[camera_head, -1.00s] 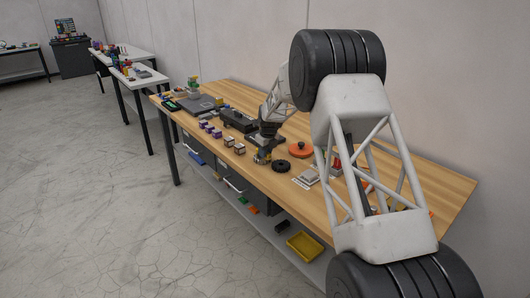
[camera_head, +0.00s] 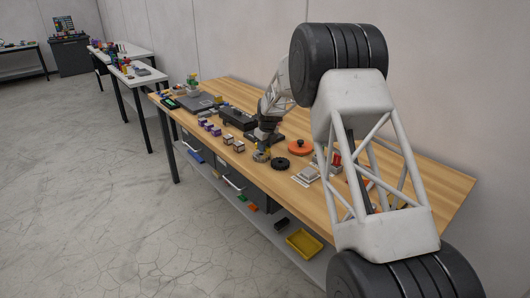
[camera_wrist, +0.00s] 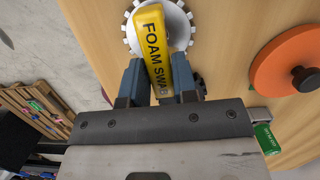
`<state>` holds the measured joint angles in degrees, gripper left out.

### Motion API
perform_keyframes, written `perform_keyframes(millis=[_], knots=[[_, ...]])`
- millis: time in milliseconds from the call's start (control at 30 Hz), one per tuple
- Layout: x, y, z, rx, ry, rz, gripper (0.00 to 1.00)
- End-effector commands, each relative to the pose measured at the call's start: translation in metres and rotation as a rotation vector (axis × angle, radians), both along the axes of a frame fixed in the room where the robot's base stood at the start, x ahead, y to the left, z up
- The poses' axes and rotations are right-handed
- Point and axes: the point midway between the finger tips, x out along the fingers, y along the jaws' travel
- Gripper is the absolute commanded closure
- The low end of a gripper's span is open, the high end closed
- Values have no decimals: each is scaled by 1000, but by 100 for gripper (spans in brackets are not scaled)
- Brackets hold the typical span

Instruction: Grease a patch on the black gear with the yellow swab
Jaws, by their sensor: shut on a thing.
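The yellow swab (camera_wrist: 154,45), lettered "FOAM SWA…", is held between the blue fingers of my gripper (camera_wrist: 160,88) in the wrist view. Its far end overlaps a toothed round gear (camera_wrist: 179,25), which looks pale grey there. I cannot tell whether swab and gear touch. In the head view, the black gear (camera_head: 280,163) lies flat on the wooden table. My gripper (camera_head: 262,155) is low over the table just left of it. The swab is too small to make out clearly in the head view.
An orange disc with a black knob (camera_head: 300,147) lies right of the black gear and also shows in the wrist view (camera_wrist: 286,62). Small boxes (camera_head: 233,143) stand left of my gripper along the front edge. A grey block (camera_head: 307,174) lies to the right.

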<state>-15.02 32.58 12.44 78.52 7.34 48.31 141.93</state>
Motion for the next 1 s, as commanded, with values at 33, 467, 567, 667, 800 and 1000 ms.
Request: perform_keyframes(millis=[33,467,567,667,800,1000], knots=[[0,0,0,0,0,0,96],[0,0,0,0,0,0,96],[0,-1,2,0,0,0,96],[-2,-5,6,0,-1,0,96],[-7,-16,18,1,-2,-2,96],[-18,-37,39,0,-1,-1,96]])
